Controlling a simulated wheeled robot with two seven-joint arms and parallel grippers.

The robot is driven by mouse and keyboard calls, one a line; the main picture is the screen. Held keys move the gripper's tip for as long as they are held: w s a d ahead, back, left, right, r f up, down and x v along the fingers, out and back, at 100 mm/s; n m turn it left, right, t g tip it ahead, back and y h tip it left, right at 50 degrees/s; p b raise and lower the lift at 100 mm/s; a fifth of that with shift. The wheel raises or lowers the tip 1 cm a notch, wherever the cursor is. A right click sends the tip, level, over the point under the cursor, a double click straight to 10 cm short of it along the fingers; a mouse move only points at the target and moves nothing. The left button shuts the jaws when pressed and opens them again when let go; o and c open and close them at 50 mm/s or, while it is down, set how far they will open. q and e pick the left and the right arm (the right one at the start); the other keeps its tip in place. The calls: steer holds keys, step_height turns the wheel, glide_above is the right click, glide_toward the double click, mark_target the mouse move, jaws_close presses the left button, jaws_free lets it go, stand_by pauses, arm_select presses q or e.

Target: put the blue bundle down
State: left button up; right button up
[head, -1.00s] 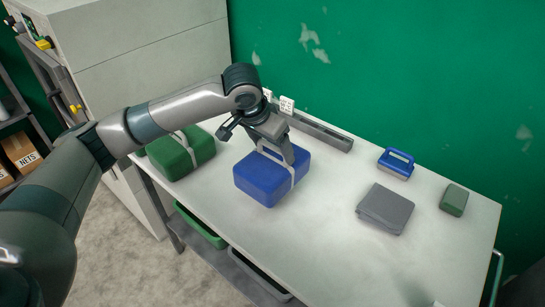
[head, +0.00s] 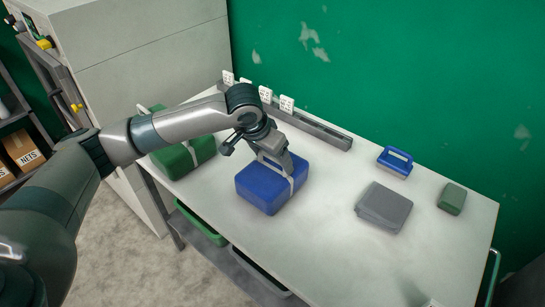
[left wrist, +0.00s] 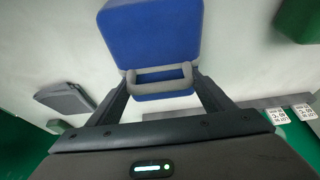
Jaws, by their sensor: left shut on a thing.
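The blue bundle (head: 265,188) is a rounded block with a pale grey strap and handle, at the left-middle of the white table. It looks upright, at or very near the tabletop; I cannot tell whether its underside touches. My left gripper (head: 279,166) is above it, shut on its handle. In the left wrist view the blue bundle (left wrist: 152,35) fills the upper middle, and its grey handle (left wrist: 160,74) lies between the fingers of my left gripper (left wrist: 163,82). The bundle's far underside is hidden. My right gripper is out of view.
A green bundle (head: 172,162) stands left of the blue one, partly behind my arm. A grey rail with white tags (head: 318,130) runs along the back. The table's front middle is clear.

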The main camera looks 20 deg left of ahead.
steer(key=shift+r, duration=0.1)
arm_select(q)
steer(key=o, duration=2)
steer(key=shift+f, duration=0.1)
steer(key=shift+o, duration=0.4)
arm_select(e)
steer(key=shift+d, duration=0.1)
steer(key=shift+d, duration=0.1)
arm_select(q)
steer(key=b+v, duration=0.2)
steer(key=v, duration=1)
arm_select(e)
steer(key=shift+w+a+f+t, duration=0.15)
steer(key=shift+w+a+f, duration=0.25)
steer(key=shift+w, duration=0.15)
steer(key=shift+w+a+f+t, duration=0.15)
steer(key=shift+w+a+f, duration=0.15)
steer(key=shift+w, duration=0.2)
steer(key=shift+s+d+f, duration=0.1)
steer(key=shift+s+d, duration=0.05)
